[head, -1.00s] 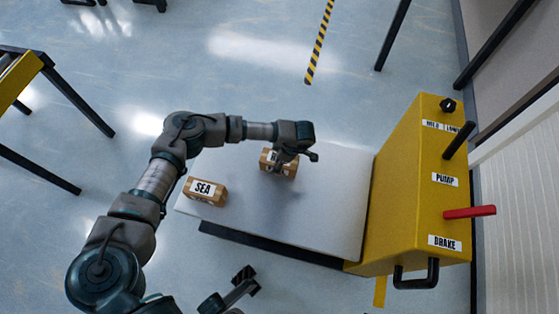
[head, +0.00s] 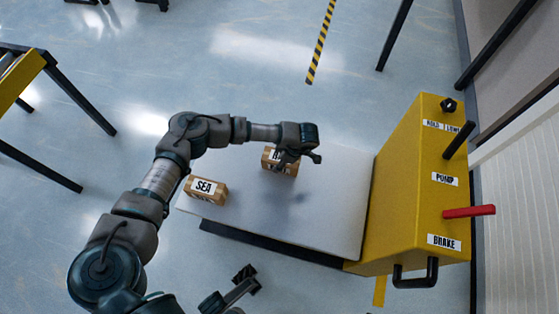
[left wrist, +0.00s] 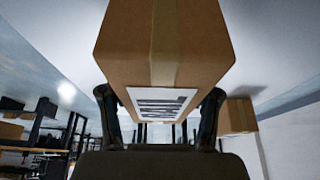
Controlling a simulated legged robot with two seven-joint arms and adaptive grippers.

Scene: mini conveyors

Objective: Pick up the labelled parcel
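A brown parcel (head: 268,164) with a white label stands on the white conveyor top (head: 330,200); the label starts with R, and the rest is covered. A second brown parcel, labelled SEA (head: 204,192), lies to its left. My left gripper (head: 288,159) is over the first parcel and hides part of it. In the left wrist view, that parcel (left wrist: 165,45) fills the upper middle, with spread fingers (left wrist: 160,115) near its two sides; contact cannot be judged. My right gripper (head: 230,288) shows at the bottom edge of the head view, open and empty.
A yellow control box (head: 405,200) with PUMP and BRAKE labels, a red lever (head: 468,212) and black handles stands at the conveyor's right end. The conveyor's near right part is clear.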

